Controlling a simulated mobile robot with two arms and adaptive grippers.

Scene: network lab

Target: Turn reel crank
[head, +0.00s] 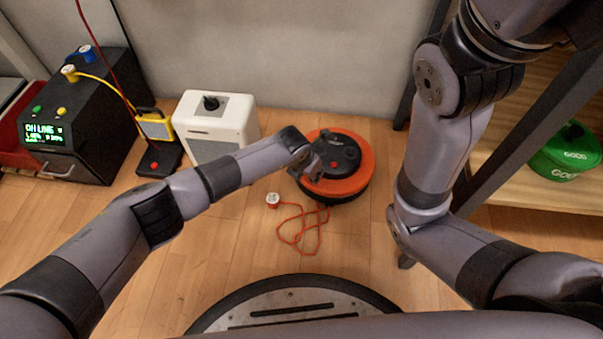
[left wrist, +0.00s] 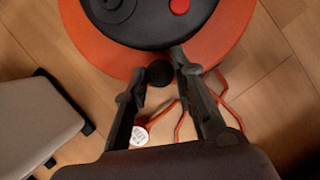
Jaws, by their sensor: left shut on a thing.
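In the left wrist view, the reel (left wrist: 84,38) fills the top. The round black crank knob (left wrist: 160,73) sits at its near edge. My left gripper (head: 318,166) is over the left side of the reel. In the left wrist view, its fingers (left wrist: 159,76) are shut on the knob, one on each side. The gripper hides part of the crank in the head view. My right gripper is out of view.
An orange cord (head: 300,232) with a white plug (head: 272,200) lies loose on the floor before the reel. A white box (head: 217,115) stands left of the reel, and a black power unit (head: 85,140) farther left. A green container (head: 566,155) sits on a wooden shelf at right.

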